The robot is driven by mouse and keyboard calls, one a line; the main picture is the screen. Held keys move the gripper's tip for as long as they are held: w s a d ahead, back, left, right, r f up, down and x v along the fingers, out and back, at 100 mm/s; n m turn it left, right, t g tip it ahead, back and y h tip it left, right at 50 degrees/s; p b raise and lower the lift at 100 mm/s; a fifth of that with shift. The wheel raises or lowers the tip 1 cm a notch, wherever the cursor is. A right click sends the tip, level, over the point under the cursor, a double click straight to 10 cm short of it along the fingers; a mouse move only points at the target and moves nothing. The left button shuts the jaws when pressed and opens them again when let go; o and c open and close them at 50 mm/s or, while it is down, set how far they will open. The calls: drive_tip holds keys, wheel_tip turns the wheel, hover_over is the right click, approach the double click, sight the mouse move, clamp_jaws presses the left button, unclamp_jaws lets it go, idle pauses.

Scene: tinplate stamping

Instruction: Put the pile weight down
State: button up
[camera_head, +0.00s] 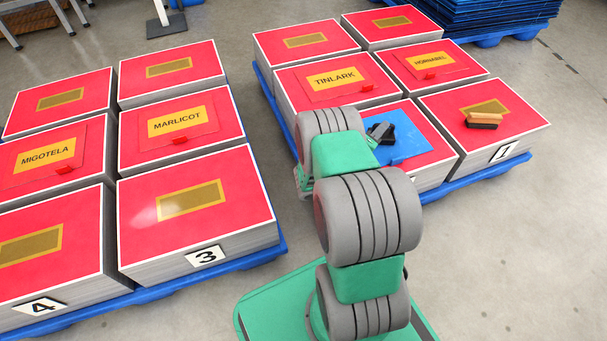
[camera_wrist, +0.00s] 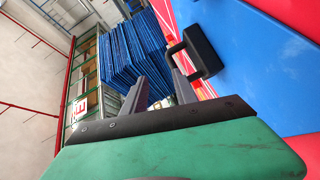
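The pile weight is a black block with a handle (camera_head: 381,131). In the head view it is on a blue sheet (camera_head: 408,143) on top of a front pile, partly hidden by my arm. In the wrist view the weight (camera_wrist: 204,52) is beside the tip of the right finger, by the blue surface. My gripper (camera_wrist: 156,68) has its two fingers spread, with a gap between them and nothing seen in the gap. Whether the right finger touches the weight's handle, I cannot tell. In the head view the fingers are hidden behind my arm.
A wood-and-black brush-like block (camera_head: 484,118) lies on the pile marked 1. More piles, including MARLICOT (camera_head: 178,122), stand on the left pallet. Grey floor is clear at the right.

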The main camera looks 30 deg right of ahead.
drive_tip(key=a+r+m+g+y, duration=0.1)
drive_tip(key=a+r+m+y, duration=0.15)
drive_tip(key=a, duration=0.35)
drive_tip(key=w+a+r+m+g+y, duration=0.1)
drive_tip(key=a+r+y, duration=0.2)
drive_tip(key=a, duration=0.3)
drive_tip(key=a+r+m+g+y, duration=0.1)
drive_tip(key=a+r+m+y, duration=0.15)
drive_tip(key=a, duration=0.35)
drive_tip(key=s+a+r+n+g+y, duration=0.1)
drive_tip(key=s+a+r+n+y, duration=0.1)
drive_tip(key=s+a, duration=0.5)
drive_tip(key=s+a+r+n+g+y, duration=0.1)
drive_tip(key=s+a+r+y, duration=0.2)
drive_tip(key=a, duration=1)
drive_tip(key=s+y, duration=0.2)
drive_tip(key=s, duration=0.2)
drive_tip(key=shift+s+n, duration=0.35)
drive_tip(key=shift+n, duration=0.05)
wheel_tip(320, 180, up, 40)
drive_tip(key=w+p, duration=0.1)
drive_tip(key=p, duration=3.6)
drive_tip(key=shift+w+t, duration=0.35)
drive_tip(key=shift+t, duration=0.05)
